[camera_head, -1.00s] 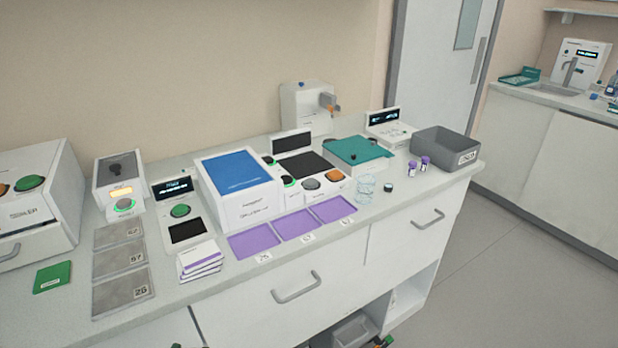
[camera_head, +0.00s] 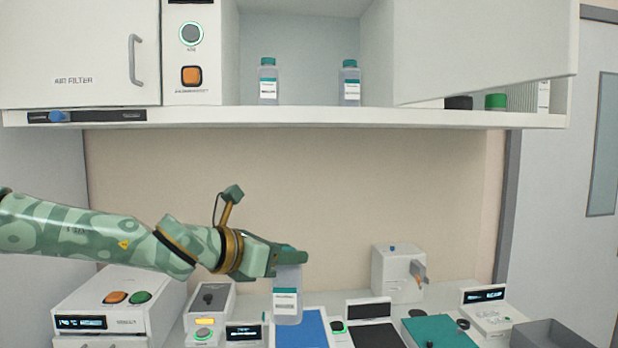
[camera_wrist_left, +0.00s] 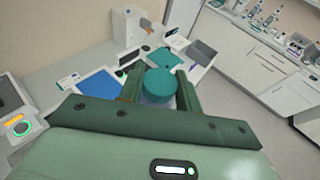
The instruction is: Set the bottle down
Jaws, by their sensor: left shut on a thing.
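My left gripper (camera_head: 290,258) is shut on a clear bottle (camera_head: 287,303) with a white and teal label. The bottle hangs upright below the fingers, in front of the wall and above the bench. In the left wrist view its teal cap (camera_wrist_left: 160,82) sits between the two green fingers (camera_wrist_left: 160,90). In the head view the fingers hide the cap. The bottle's base overlaps the bench devices in the picture, and I see no contact with the bench. My right gripper is not in view.
Two similar bottles stand on the shelf (camera_head: 310,117) above, a left one (camera_head: 268,82) and a right one (camera_head: 350,84). Below, the bench holds a blue-topped device (camera_head: 300,328), a teal mat (camera_head: 440,331) and a grey bin (camera_head: 553,334). A white dispenser (camera_head: 398,272) stands at the back.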

